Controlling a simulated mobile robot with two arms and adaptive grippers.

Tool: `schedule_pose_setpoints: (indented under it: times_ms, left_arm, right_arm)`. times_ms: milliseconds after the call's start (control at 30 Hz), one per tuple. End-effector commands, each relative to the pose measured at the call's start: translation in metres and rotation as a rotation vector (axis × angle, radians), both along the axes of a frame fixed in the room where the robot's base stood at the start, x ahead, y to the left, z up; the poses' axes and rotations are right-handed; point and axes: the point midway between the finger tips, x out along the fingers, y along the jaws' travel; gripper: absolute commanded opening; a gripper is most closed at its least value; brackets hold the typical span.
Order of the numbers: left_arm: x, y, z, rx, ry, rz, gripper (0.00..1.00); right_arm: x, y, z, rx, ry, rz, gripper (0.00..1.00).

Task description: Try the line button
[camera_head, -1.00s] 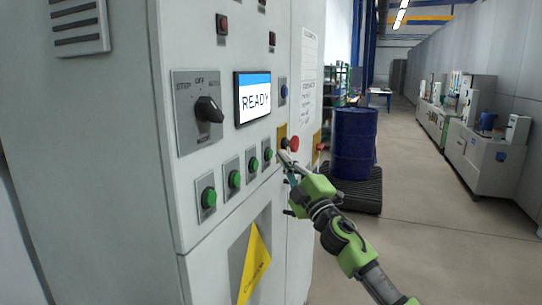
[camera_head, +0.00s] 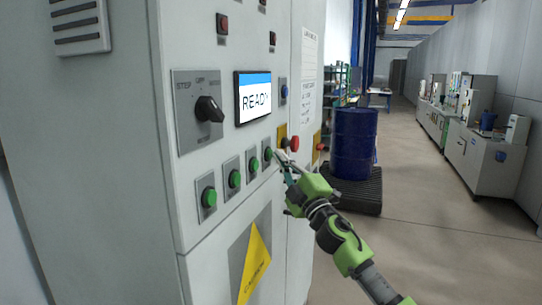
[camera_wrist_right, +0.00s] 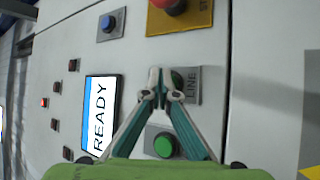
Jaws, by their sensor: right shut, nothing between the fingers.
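The control cabinet (camera_head: 105,190) has a row of green buttons in square plates. The line button (camera_head: 268,153) is the rightmost of the row. My left gripper is not in view.
A screen (camera_head: 254,98) reads READY. A black selector knob (camera_head: 209,109) is left of it. A red emergency button (camera_head: 293,143) on a yellow plate is close beside my gripper. A blue drum (camera_head: 355,143) stands on a dark pallet behind. The aisle at the right is clear.

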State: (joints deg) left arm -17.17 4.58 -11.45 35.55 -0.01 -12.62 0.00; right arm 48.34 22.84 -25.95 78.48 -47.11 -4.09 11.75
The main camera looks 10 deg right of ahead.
Motion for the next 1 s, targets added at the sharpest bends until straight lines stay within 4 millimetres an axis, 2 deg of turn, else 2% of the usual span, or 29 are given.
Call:
schedule_pose_setpoints:
  times_ms: [1000]
  left_arm:
    - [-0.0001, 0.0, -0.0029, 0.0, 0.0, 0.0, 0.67]
  right_arm:
    - [0.0056, 0.0086, -0.0001, 0.0, 0.0, 0.001, 0.0]
